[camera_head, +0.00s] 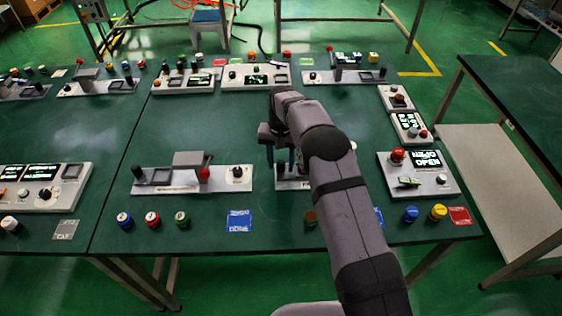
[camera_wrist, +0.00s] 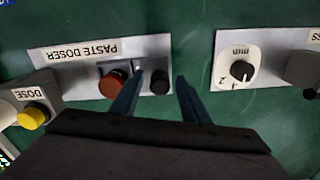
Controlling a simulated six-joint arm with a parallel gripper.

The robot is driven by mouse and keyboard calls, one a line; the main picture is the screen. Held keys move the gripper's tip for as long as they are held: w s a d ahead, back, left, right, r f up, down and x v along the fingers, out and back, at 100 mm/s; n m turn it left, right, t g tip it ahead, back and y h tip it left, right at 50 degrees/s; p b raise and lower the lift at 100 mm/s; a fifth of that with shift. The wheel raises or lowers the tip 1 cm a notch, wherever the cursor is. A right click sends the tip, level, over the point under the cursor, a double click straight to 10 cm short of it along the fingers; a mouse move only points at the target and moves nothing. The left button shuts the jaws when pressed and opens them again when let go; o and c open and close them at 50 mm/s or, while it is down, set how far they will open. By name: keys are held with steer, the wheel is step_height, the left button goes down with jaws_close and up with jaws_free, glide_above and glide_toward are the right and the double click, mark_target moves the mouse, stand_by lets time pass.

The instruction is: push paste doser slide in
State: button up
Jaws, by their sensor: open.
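The paste doser is a pale plate labelled PASTE DOSER (camera_wrist: 85,52), upside down in the wrist view. It carries a red round knob (camera_wrist: 113,84) and a small black knob (camera_wrist: 159,82). My gripper (camera_wrist: 158,86) is open, its two blue fingers to the left and right of the black knob in the picture. I cannot tell whether they touch it or how high they are. In the head view my gripper (camera_head: 284,160) points down over the doser plate (camera_head: 290,185), which my arm mostly hides. Which part is the slide is not clear.
A yellow DOSE button (camera_wrist: 33,116) stands beside the doser in the wrist view. A dial unit marked min (camera_wrist: 240,60) is on the other side. In the head view a device with a red knob (camera_head: 204,174) is left, and an OPEN display panel (camera_head: 426,158) is right.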

steer(key=shift+f, duration=0.35)
jaws_close()
steer(key=d, duration=0.9)
steer(key=shift+d+r+b, duration=0.1)
steer(key=shift+d+b, duration=0.1)
steer(key=shift+b, duration=0.1)
jaws_free()
steer(key=shift+d, duration=0.15)
